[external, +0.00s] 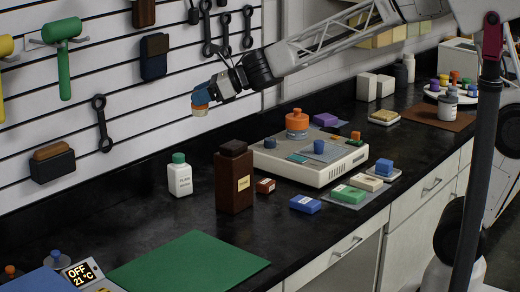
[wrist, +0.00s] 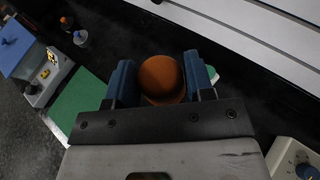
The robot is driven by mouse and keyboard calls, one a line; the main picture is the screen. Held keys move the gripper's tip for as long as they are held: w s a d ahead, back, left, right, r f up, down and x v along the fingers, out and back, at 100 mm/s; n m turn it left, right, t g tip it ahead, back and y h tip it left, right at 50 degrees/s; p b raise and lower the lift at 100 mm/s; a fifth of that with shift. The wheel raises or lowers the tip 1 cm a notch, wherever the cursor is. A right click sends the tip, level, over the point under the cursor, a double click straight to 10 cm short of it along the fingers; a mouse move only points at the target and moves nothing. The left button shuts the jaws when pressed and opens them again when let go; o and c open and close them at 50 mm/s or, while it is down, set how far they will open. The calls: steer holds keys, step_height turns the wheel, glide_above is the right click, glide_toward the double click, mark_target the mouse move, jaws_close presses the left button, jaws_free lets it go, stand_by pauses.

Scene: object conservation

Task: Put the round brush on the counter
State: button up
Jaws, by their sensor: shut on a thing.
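The round brush, an orange-brown rounded piece (wrist: 160,75) with a pale underside (external: 200,111), is between the blue fingers of my gripper (external: 203,98). In the wrist view my gripper (wrist: 160,82) is shut on it, with one finger on each side. In the external view it hangs in the air near the slatted wall, well above the counter. The black counter (external: 250,230) runs along the wall.
A white bottle with a green cap (external: 180,178) and a brown bottle (external: 234,182) stand on the counter. A green mat (external: 190,262) lies at the front left. A pale instrument (external: 318,167) bears small items. Tools, including a green mallet (external: 64,60), hang on the wall.

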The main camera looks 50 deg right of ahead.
steer(key=s+a+f+n+g+y, duration=0.15)
steer(key=s+a+n+g, duration=0.3)
steer(key=a, duration=0.55)
steer(key=s+a+f+n+g+y, duration=0.1)
steer(key=s+a+f+n+g, duration=0.25)
steer(key=a, duration=0.55)
steer(key=s+a+n+g+y, duration=0.25)
steer(key=a+n+g, duration=0.3)
steer(key=a, duration=0.45)
step_height(320, 180, down, 18)
steer(key=shift+r+h, duration=0.15)
steer(key=shift+h, duration=0.15)
steer(key=shift+s+m, duration=0.1)
steer(key=shift+m, duration=0.15)
steer(key=w+a, duration=0.3)
steer(key=w, duration=0.1)
steer(key=w+a+f, duration=0.1)
steer(key=w+a, duration=0.6)
steer(key=w, duration=0.1)
steer(key=shift+a+f, duration=0.2)
steer(key=shift+a, duration=0.1)
steer(key=shift+f, duration=1.75)
